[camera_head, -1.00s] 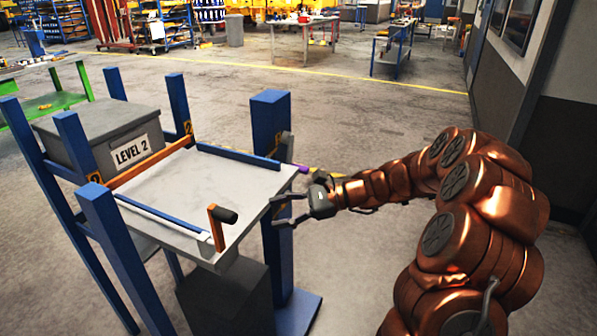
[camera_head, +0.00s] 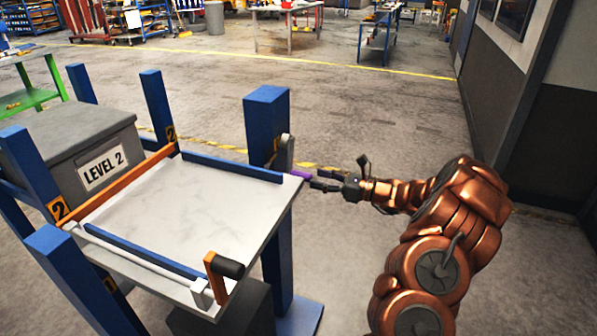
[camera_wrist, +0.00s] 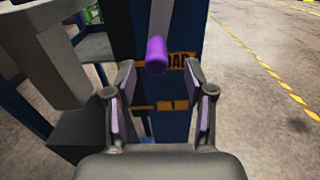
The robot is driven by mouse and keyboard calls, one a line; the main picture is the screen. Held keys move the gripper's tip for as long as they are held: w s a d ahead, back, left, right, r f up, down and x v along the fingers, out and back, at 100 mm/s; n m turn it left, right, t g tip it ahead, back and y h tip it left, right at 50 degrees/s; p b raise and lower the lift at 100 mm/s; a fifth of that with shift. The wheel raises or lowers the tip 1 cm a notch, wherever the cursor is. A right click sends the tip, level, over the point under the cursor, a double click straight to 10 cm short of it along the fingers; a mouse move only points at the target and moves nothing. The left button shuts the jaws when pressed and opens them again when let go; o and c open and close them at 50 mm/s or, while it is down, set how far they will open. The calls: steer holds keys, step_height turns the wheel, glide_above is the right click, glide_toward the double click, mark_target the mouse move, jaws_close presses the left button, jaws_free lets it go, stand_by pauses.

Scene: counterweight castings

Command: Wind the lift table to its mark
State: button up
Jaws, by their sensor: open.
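The lift table (camera_head: 200,205) has a pale flat top with blue side rails. An orange stop with a black grip (camera_head: 229,264) stands at its near corner. A purple handle (camera_head: 300,175) projects by the blue post (camera_head: 268,120) at the table's right; it also shows in the wrist view (camera_wrist: 156,55), with a grey bar above it. My gripper (camera_head: 316,180) is open and empty, beside the purple handle. In the wrist view my gripper (camera_wrist: 161,78) has a finger on each side of the handle's line, with the handle's end just beyond the fingertips. Whether they touch is unclear.
A wall (camera_head: 550,130) rises at right.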

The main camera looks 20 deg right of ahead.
mark_target(291, 173)
steer(key=x, duration=0.6)
steer(key=shift+a+p, duration=0.35)
steer(key=shift+c, duration=0.5)
jaws_close()
